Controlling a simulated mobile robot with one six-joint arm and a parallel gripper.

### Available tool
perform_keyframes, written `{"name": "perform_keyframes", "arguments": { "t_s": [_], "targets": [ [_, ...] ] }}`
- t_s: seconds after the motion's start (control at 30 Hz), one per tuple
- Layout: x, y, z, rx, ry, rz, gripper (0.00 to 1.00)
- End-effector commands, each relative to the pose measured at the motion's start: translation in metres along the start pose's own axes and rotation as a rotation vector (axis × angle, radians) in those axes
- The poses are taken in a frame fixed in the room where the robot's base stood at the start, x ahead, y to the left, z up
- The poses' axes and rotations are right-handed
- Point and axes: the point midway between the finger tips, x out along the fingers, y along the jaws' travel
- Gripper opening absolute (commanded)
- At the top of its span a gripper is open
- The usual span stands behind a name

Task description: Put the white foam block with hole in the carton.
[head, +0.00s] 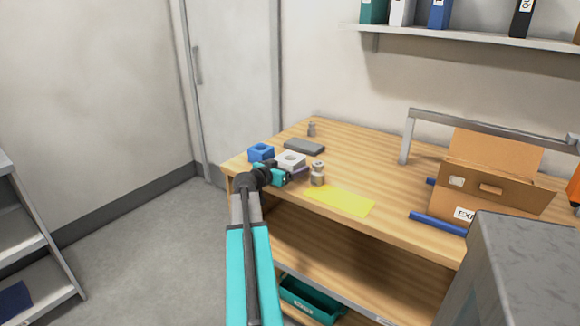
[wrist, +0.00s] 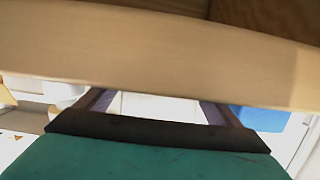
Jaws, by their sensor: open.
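The white foam block with hole (head: 291,159) sits on the wooden table near its left front edge. My gripper (head: 293,170) is open at its near side, with a purple finger showing beside the block's right front. In the wrist view a white surface, seemingly the block (wrist: 158,105), shows between the two purple fingers; contact cannot be told. Its hole is not visible there. The brown carton (head: 490,204) stands open, flaps raised, at the right of the table.
A blue block with a hole (head: 261,152) is just left of the white one. Metal weights (head: 317,178) stand close on the right. A grey slab (head: 304,146) lies behind, and a yellow sheet (head: 340,201) in front. Blue rollers (head: 438,223) and a metal frame (head: 406,138) are by the carton.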

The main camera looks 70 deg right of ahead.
Motion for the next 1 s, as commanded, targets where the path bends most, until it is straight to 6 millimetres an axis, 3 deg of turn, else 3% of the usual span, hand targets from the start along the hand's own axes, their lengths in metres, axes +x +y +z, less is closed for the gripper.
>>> {"name": "perform_keyframes", "arguments": {
  "t_s": [0.33,1.0],
  "targets": [
    [-0.003,0.000,-0.001,-0.001,0.000,-0.001,0.87],
    [-0.093,0.002,0.003,0.000,0.001,-0.002,0.87]
  ]
}}
